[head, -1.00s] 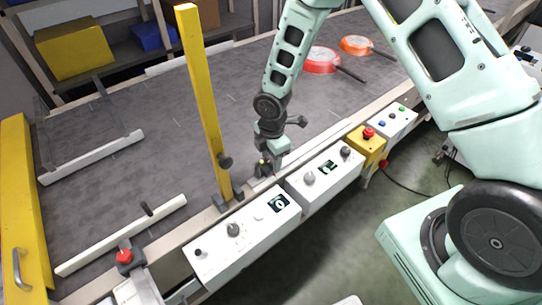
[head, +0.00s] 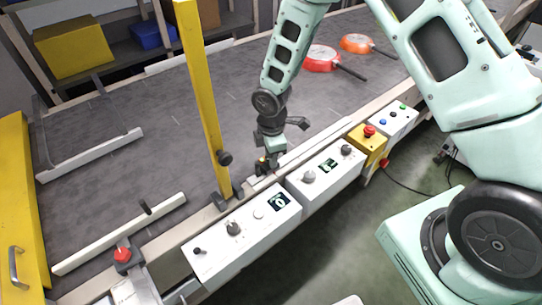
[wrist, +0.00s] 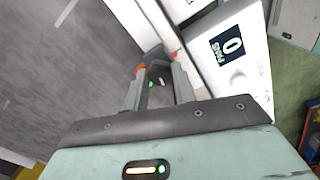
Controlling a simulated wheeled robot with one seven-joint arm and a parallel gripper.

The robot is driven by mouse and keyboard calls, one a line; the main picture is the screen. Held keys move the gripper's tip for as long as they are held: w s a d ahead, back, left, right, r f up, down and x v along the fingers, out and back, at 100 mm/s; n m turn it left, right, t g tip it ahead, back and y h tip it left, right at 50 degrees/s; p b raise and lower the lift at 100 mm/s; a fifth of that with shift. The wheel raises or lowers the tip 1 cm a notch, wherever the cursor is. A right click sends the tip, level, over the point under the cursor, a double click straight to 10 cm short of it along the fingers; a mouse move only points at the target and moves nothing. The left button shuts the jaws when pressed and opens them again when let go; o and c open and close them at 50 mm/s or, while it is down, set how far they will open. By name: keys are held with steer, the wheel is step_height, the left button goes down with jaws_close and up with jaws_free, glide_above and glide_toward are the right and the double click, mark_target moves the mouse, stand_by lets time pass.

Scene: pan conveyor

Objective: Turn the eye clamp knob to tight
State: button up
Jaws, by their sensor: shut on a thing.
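My gripper (head: 264,167) points down at the conveyor's near edge, just right of the foot of the yellow post. In the wrist view its two fingers (wrist: 158,70) reach to a dark grey part, taken to be the eye clamp knob (wrist: 157,54), and are shut on it. Most of the knob is hidden by the fingers, and its turn position cannot be read. A small green light and a pale spot show between the fingers. In the head view my gripper covers the knob.
The yellow post (head: 203,100) with a black knob (head: 224,158) stands close left of my gripper. White control boxes (head: 243,235) with dials and displays line the front edge. A red emergency button (head: 369,130) is to the right.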

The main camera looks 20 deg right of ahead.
steer(key=m+b, duration=0.1)
steer(key=m, duration=0.2)
steer(key=shift+m, duration=0.4)
steer(key=m+b, duration=0.1)
steer(key=m, duration=0.2)
steer(key=shift+m, duration=0.3)
steer(key=m+b, duration=0.1)
steer(key=m, duration=0.5)
steer(key=shift+w, duration=0.1)
steer(key=shift+m, duration=0.4)
steer(key=o, duration=1)
